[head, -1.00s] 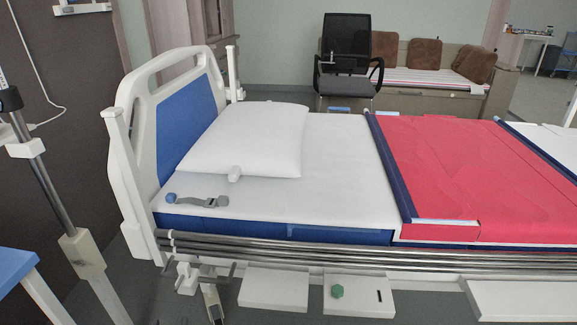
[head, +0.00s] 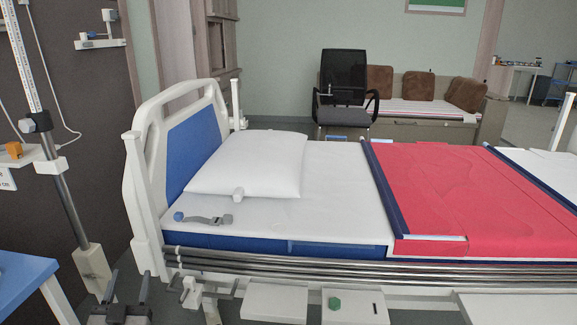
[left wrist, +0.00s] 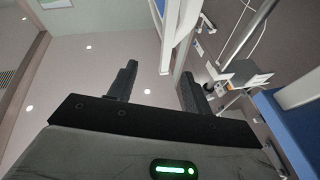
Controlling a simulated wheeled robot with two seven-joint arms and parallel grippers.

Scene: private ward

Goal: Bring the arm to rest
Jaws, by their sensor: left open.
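My left gripper (head: 128,278) is at the bottom left of the head view, its two dark fingers pointing up and standing apart with nothing between them. It is in front of the near head-end corner of the bed (head: 330,215). In the left wrist view my gripper (left wrist: 158,78) is open and empty, with the ceiling and wall behind the fingers. My right gripper is not in view.
A white pillow (head: 250,163) and a grey strap-like item (head: 205,219) lie on the bed. Metal side rails (head: 330,264) run along its near side. A pole stand (head: 62,190) and a blue-topped table (head: 22,283) are at the left. A black chair (head: 345,95) stands behind.

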